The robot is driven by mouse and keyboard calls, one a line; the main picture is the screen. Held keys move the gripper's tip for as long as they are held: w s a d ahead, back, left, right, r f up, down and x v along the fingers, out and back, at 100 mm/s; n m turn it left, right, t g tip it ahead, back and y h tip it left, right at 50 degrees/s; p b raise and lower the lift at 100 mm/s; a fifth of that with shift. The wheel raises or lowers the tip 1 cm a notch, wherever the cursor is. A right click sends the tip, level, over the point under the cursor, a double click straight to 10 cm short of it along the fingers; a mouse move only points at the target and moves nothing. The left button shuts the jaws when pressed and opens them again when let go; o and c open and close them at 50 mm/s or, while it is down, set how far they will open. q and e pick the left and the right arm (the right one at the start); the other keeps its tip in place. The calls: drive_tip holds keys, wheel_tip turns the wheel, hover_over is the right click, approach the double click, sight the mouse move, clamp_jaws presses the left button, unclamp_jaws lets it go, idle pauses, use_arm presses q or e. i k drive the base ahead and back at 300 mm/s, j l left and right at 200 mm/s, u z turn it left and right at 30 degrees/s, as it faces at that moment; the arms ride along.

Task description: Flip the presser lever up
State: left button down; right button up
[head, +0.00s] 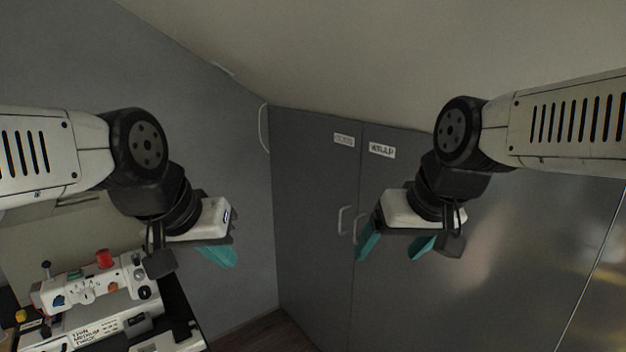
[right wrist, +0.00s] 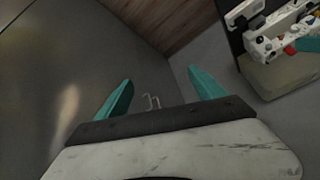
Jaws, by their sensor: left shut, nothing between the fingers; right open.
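A white sewing machine (head: 90,290) with dials, a red knob on top and a dark base stands at the lower left in the head view. Part of it also shows at the upper right of the right wrist view (right wrist: 275,35). I cannot make out the presser lever for certain. My left gripper (head: 222,258) is shut and empty, to the right of the machine and above it in the picture, apart from it. My right gripper (head: 398,248) is open and empty in front of the grey cabinet, far from the machine. Its teal fingers show spread in the wrist view (right wrist: 158,95).
A grey cabinet (head: 316,210) with two labels and handles fills the middle and right. A sloped ceiling (head: 400,50) comes down above it. A grey wall (head: 225,130) stands behind the machine. Bare wooden floor (head: 262,333) shows at the bottom.

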sight(46, 264)
drive_tip(key=u, duration=1.6)
